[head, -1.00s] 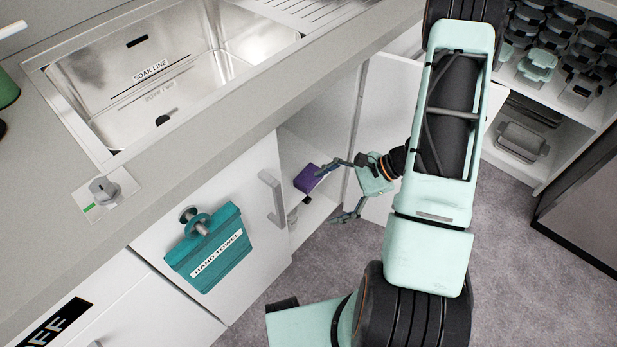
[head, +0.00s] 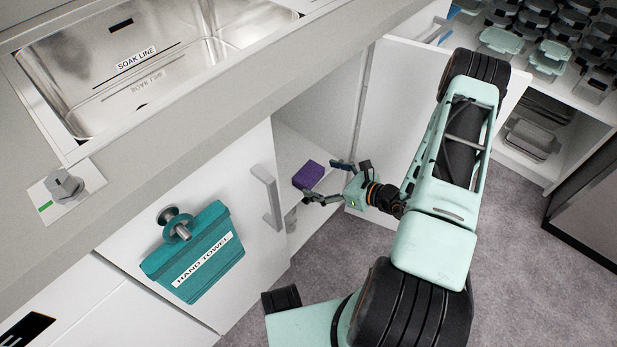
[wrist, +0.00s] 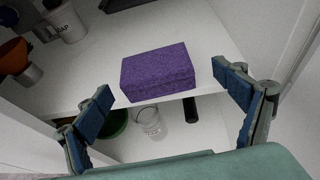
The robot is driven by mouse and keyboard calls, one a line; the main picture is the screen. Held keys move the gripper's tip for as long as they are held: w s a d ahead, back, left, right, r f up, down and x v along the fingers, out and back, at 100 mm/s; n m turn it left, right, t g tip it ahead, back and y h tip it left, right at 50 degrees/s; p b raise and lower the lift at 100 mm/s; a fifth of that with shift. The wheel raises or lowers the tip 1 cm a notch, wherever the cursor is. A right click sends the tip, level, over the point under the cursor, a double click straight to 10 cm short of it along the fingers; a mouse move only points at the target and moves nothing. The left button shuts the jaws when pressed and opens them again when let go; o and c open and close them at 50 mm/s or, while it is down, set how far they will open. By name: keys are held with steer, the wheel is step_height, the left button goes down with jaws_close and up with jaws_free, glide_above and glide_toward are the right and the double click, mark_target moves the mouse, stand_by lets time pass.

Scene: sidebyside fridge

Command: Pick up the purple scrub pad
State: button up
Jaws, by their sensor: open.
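The purple scrub pad (head: 308,174) is a block lying on a white shelf inside the open cabinet under the sink. In the wrist view the pad (wrist: 158,72) lies near the shelf's front edge, ahead of and between my two fingers. My gripper (head: 327,181) is open at the cabinet opening, with its fingertips close to the pad. In the wrist view my gripper (wrist: 163,83) has its blue-padded fingers spread wide to either side. I see a gap between each finger and the pad, and nothing is held.
The open cabinet door (head: 392,95) stands right of my gripper. A door handle (head: 267,195) and a teal hand towel (head: 195,252) are at left. On the shelf are a white labelled cup (wrist: 64,22) and an orange item (wrist: 14,58). A glass jar (wrist: 150,122) sits below.

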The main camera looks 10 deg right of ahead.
mark_target(309, 175)
steer(key=b+x, duration=0.1)
steer(key=x, duration=0.4)
steer(key=shift+s+a+b, duration=0.1)
steer(key=shift+s+b, duration=0.05)
steer(key=shift+b, duration=0.2)
steer(key=c, duration=1.1)
steer(key=shift+r, duration=0.1)
steer(key=shift+c, duration=0.2)
